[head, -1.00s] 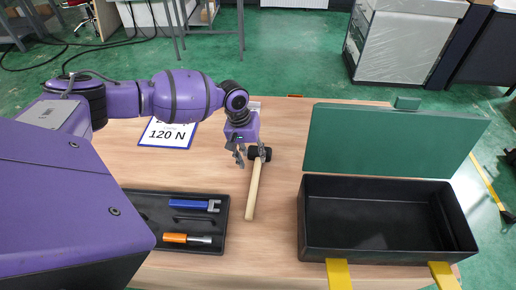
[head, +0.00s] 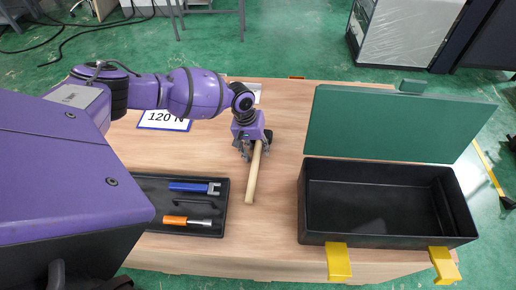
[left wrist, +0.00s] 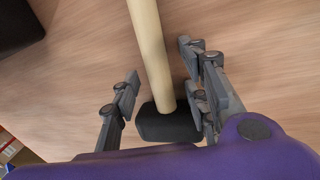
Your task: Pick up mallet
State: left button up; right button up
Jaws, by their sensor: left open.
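The mallet (head: 253,174) lies on the wooden table, its pale wooden handle pointing toward the front and its black head at the back. My left gripper (head: 255,152) is over the head end, pointing down. In the left wrist view the handle (left wrist: 150,50) runs between the two open fingers of my gripper (left wrist: 160,95), and the black head (left wrist: 168,124) lies between them, close to the right finger. I cannot tell whether that finger touches it. My right gripper is not in view.
A black tray (head: 150,185) with a blue tool (head: 195,187) and an orange-handled tool (head: 188,221) lies left of the mallet. An open, empty black toolbox (head: 388,240) with a green lid (head: 395,125) stands to the right. A "120 N" sign (head: 165,120) lies behind the tray.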

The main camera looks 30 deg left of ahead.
pick_arm(q)
jog(key=shift+r, duration=0.1)
grip_shut()
